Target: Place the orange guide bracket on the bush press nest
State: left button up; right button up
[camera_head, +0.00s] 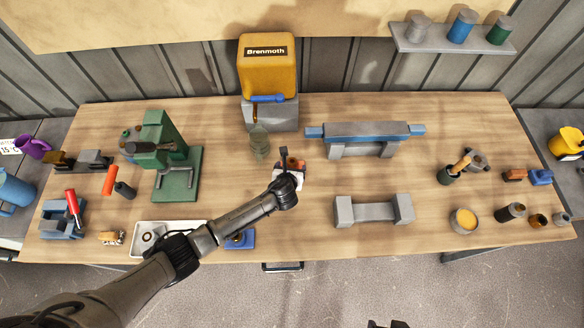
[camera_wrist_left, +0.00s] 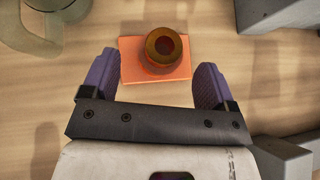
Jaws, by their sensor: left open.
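The orange guide bracket (camera_wrist_left: 155,72) lies flat on the wood, a flat orange plate with a brown round hollow boss on top. In the head view the bracket (camera_head: 292,163) is mostly hidden by my left gripper (camera_head: 289,172). In the left wrist view my left gripper (camera_wrist_left: 155,85) is open, with one purple finger on each side of the bracket. A small dark shape at the bottom edge may be my right gripper.
A greenish glass jar (camera_head: 259,143) stands just behind the bracket, before the yellow Brenmoth machine (camera_head: 267,65). A blue-grey block (camera_head: 366,137) and a grey block (camera_head: 373,211) stand to the right. A white tray (camera_head: 150,252) lies front left, partly behind my left arm.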

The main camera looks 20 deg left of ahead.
pick_arm(q)
jog(key=shift+x, duration=1.25)
jog(key=c, duration=1.3)
jog(key=shift+r, duration=0.15)
